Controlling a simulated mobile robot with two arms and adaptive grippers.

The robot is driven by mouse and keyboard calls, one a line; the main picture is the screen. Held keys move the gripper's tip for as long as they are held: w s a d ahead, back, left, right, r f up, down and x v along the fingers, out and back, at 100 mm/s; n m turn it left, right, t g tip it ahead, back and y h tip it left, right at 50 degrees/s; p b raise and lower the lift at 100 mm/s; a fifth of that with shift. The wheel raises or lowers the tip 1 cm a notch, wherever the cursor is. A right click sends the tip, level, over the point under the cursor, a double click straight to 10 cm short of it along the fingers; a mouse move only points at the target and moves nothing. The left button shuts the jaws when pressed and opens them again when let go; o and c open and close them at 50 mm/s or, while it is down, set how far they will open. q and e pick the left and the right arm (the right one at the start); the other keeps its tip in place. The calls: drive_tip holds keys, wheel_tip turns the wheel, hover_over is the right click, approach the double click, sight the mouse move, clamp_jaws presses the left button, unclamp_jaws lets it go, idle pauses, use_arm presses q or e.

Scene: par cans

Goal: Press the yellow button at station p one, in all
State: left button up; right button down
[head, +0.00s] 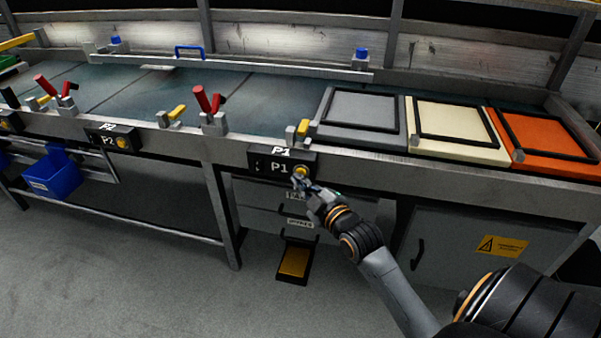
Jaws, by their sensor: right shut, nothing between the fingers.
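The P1 station box (270,164) is a black box on the front edge of the workbench, marked P1. Its yellow button (302,171) is on the right side of the box face. My right gripper (299,181) is shut and empty, with its tips at the lower edge of the button. I cannot tell whether the tips touch the button. My left gripper is not in view.
A P2 box (113,138) with its own yellow button is further left. Red-handled clamps (207,103) stand along the bench edge. Grey (326,112), cream (476,153) and orange (555,165) framed panels lie on the right. A blue bin (53,176) sits below left.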

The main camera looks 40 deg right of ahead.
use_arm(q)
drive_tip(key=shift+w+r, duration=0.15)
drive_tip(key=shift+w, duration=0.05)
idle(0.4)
